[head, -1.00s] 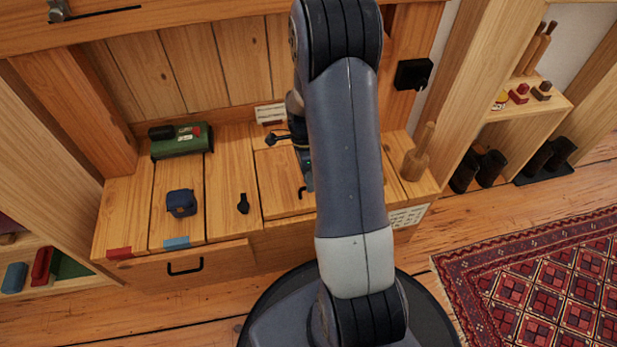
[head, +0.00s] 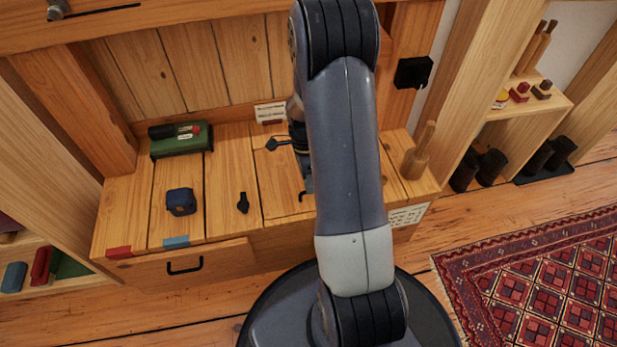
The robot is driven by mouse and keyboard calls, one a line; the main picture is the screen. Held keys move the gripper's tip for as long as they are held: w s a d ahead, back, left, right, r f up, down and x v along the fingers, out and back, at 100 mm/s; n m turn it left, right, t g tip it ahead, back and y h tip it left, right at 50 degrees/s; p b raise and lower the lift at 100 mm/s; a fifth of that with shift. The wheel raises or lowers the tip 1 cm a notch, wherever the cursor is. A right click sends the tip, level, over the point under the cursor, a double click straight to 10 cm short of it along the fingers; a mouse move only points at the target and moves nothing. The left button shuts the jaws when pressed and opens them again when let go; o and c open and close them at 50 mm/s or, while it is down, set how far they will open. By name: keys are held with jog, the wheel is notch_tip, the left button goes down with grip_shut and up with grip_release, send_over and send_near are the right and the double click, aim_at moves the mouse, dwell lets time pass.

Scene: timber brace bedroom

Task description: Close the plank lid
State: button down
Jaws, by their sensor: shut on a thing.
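The plank lid (head: 277,180) is the wooden panel in the bench top, right of the middle. It looks flat or nearly so; any small gap at its edges is too fine to tell. A dark bent handle (head: 302,195) shows near its front edge. My gripper (head: 306,186) is at this handle and appears shut on it. My own forearm hides most of the gripper, the fingertips and the lid's right part.
A wooden mallet (head: 419,152) stands to the right. A drawer (head: 205,263) is below. A black box (head: 412,72) is on the right post.

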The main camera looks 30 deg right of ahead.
jog(key=shift+s+a+f, duration=0.1)
jog(key=shift+s+f, duration=0.25)
jog(key=c, duration=1.8)
grip_release()
jog(key=shift+f, duration=0.15)
jog(key=o, duration=0.3)
jog(key=shift+w+r, duration=0.1)
jog(key=shift+r, duration=0.1)
jog(key=p+v, duration=0.4)
jog(key=v, duration=0.6)
jog(key=shift+w+r+p, duration=0.2)
jog(key=shift+r+p, duration=0.1)
